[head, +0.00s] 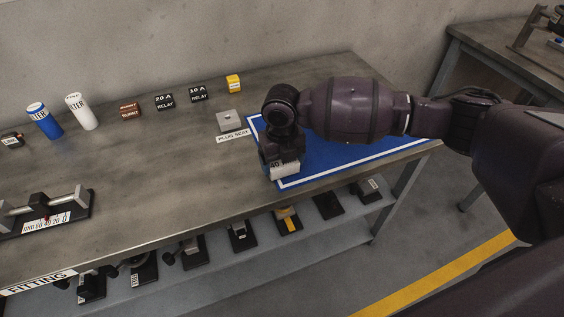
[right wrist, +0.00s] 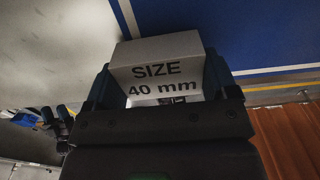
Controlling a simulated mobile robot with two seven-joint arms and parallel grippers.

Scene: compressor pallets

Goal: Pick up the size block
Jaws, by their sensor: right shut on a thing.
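The size block (right wrist: 158,65) is a pale block lettered "SIZE 40 mm". It fills the space between the two fingers of my right gripper (right wrist: 160,90) in the right wrist view. In the head view the block (head: 285,171) shows below my right gripper (head: 281,160), at the front left part of the blue mat (head: 335,157). My right gripper is shut on the block. I cannot tell whether the block touches the mat. My left gripper is not in view.
The plug seat (head: 229,121) stands left of the mat. Behind it are a yellow block (head: 233,83), relay blocks (head: 164,101), a burnt block (head: 130,111) and two filters (head: 82,111). A gauge with a scale (head: 45,213) lies at left. Several items stand on the lower shelf (head: 265,246).

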